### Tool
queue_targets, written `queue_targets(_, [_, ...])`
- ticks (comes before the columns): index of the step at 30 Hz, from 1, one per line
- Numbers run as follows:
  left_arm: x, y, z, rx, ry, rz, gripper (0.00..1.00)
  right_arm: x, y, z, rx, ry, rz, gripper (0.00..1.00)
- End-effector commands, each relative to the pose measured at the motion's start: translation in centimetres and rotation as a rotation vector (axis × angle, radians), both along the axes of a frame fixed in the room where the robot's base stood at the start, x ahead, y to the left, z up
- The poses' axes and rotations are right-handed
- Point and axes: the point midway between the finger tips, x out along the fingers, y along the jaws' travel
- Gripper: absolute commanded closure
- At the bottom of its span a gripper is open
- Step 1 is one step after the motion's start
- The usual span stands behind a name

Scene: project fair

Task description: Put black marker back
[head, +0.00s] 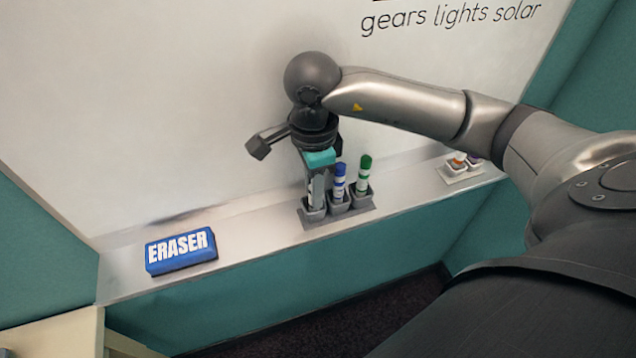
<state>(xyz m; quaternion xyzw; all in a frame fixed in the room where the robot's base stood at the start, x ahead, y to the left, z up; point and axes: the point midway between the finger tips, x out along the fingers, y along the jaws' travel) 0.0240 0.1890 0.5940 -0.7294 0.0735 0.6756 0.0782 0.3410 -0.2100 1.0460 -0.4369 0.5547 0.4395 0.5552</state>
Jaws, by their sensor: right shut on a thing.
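My right gripper (318,180) comes down from above at the middle of the whiteboard ledge. It is shut on the black marker (316,196), which is upright and mostly hidden by the fingers; only a pale part of its body shows. The marker's lower end is at the leftmost cup of the grey marker holder (345,218); I cannot tell how deep it sits. A blue marker (339,180) stands in the middle cup and a green marker (364,172) in the right cup. My left gripper is not in view.
A blue eraser (181,251) lies on the ledge (250,235) to the left. A small holder (460,175) with orange and purple items stands further right, partly behind my arm. The whiteboard (180,100) rises behind. The ledge between eraser and marker holder is clear.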

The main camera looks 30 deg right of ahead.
Motion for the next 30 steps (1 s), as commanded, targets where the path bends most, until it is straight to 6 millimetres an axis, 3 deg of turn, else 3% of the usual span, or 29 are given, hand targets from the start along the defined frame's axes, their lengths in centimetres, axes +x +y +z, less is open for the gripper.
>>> queue_targets(4, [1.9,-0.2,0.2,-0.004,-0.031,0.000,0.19,0.1,-0.1,0.0,-0.003,-0.004,-0.003,1.00])
queue_targets(8, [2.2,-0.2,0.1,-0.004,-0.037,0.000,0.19,0.1,-0.1,-0.1,-0.003,-0.004,-0.003,1.00])
queue_targets(9, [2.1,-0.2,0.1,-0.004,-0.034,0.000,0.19,0.1,-0.1,-0.1,-0.003,-0.003,-0.003,0.73])
queue_targets(16, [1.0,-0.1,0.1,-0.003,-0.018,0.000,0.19,0.1,-0.1,0.0,-0.003,-0.003,-0.003,0.47])
queue_targets(26, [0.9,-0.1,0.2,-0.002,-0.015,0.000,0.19,0.1,-0.1,0.3,-0.002,-0.005,-0.003,0.47])
queue_targets(30, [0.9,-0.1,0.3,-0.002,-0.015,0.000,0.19,0.2,-0.1,2.2,-0.001,-0.009,-0.002,0.47])
